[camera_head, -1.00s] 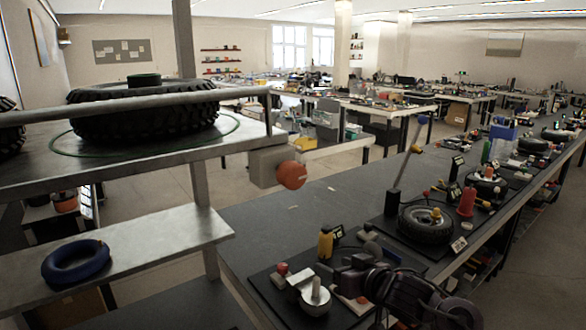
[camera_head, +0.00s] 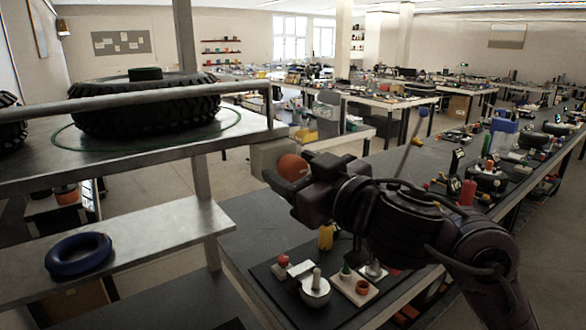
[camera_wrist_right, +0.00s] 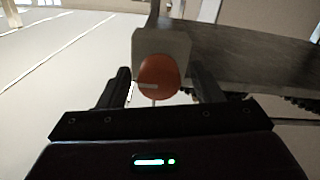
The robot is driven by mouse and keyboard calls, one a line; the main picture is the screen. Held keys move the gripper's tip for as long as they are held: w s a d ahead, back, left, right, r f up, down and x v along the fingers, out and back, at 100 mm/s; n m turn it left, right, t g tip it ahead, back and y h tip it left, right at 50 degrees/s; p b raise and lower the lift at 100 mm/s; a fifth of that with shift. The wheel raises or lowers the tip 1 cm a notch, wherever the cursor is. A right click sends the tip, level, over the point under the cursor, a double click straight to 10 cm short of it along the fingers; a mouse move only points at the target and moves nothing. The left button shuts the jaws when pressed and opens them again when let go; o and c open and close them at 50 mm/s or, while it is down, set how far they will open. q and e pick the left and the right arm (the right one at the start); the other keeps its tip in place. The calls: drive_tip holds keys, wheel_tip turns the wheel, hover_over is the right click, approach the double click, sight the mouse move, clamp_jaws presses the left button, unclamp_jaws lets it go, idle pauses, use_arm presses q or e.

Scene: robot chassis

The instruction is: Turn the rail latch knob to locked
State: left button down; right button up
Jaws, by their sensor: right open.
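The rail latch knob (camera_head: 292,166) is a round orange-red knob on a grey latch block (camera_head: 264,160) at the right end of the metal shelf rail (camera_head: 150,97). In the right wrist view the knob (camera_wrist_right: 158,77) sits in front of its block (camera_wrist_right: 162,42), with a pale line pointing left. My right gripper (camera_head: 288,172) reaches in from the right. Its jaws are open, one finger on either side of the knob, and gaps show on both sides in the wrist view. My left gripper is not in view.
A large black tire (camera_head: 145,105) lies on the upper shelf behind the rail. A blue ring (camera_head: 78,254) lies on the lower shelf.

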drive_tip(key=shift+w+a, duration=0.2)
drive_tip(key=shift+w, duration=0.1)
drive_tip(key=c, duration=1)
